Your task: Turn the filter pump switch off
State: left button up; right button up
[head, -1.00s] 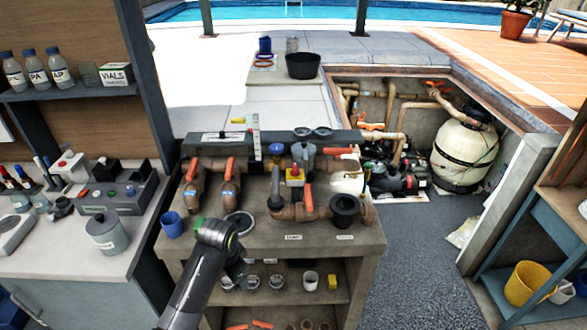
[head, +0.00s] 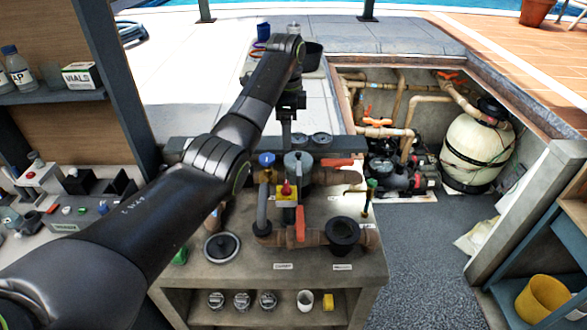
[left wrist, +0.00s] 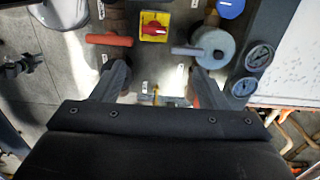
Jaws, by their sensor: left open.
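A red rotary knob on a yellow plate (head: 287,193), which looks like the pump switch, sits among the pipes on the bench. In the left wrist view the red knob and yellow plate (left wrist: 154,28) lie beyond my fingertips, near the top edge. My left gripper (head: 287,138) hangs down over the back of the bench, behind the switch and apart from it. In the left wrist view the gripper (left wrist: 158,72) has its fingers spread with nothing held between them. The knob's exact setting is too small to read. My right gripper is not in view.
An orange-handled valve (head: 300,222), a blue knob (head: 266,160) and a grey valve body (head: 298,163) crowd the switch. Gauges (left wrist: 259,56) stand close to my fingers. The white filter tank (head: 478,150) is in the pit at right.

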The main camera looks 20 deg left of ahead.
pick_arm(q)
jog(key=s+f+b, duration=0.2)
jog(key=s+b, duration=0.1)
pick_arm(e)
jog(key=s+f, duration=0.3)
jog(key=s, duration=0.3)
pick_arm(q)
jog(key=p, duration=0.4)
send_over(286, 185)
notch_tip(286, 185, down, 9)
jog(key=shift+s+f, duration=0.1)
jog(key=shift+f, duration=0.05)
notch_tip(286, 185, down, 4)
jog(key=shift+r, duration=0.15)
jog(key=shift+f, duration=0.6)
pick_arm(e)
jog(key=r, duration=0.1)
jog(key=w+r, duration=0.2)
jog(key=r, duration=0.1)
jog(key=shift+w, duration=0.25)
pick_arm(q)
jog(key=shift+c, duration=0.5)
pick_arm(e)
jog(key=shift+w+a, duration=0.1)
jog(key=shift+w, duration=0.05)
pick_arm(q)
jog(key=c, duration=0.9)
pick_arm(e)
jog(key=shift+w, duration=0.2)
